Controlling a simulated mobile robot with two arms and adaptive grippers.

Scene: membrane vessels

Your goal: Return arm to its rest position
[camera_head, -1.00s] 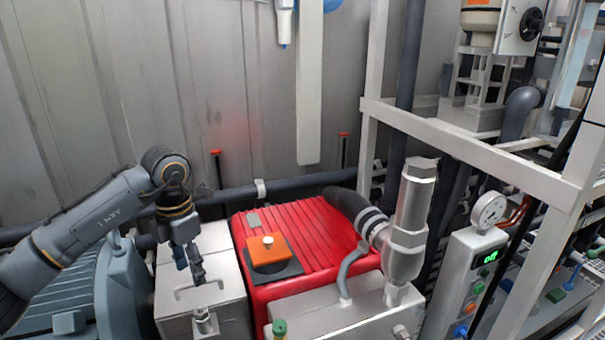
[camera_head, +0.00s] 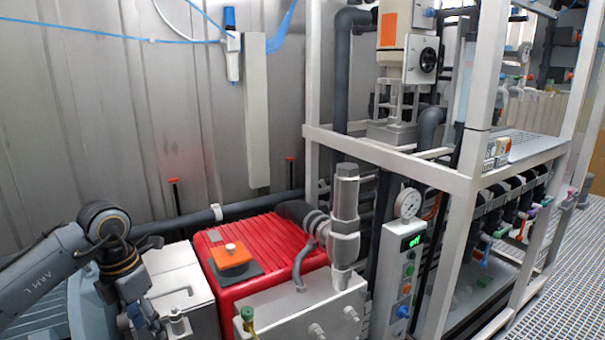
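My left arm comes in from the lower left of the head view, with its elbow raised and its wrist bent down. My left gripper (camera_head: 150,325) points downward at the left side of the silver box (camera_head: 187,283). Its fingers are small and dark here, and I cannot tell whether they are open or shut. I see nothing clearly held in it. My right arm and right gripper are not in view.
A red ribbed housing (camera_head: 274,236) with an orange block (camera_head: 233,258) stands right of the silver box. A control panel (camera_head: 400,265) with a gauge (camera_head: 408,203) stands beside a white frame (camera_head: 458,240). Grating floor (camera_head: 560,270) at the right looks open.

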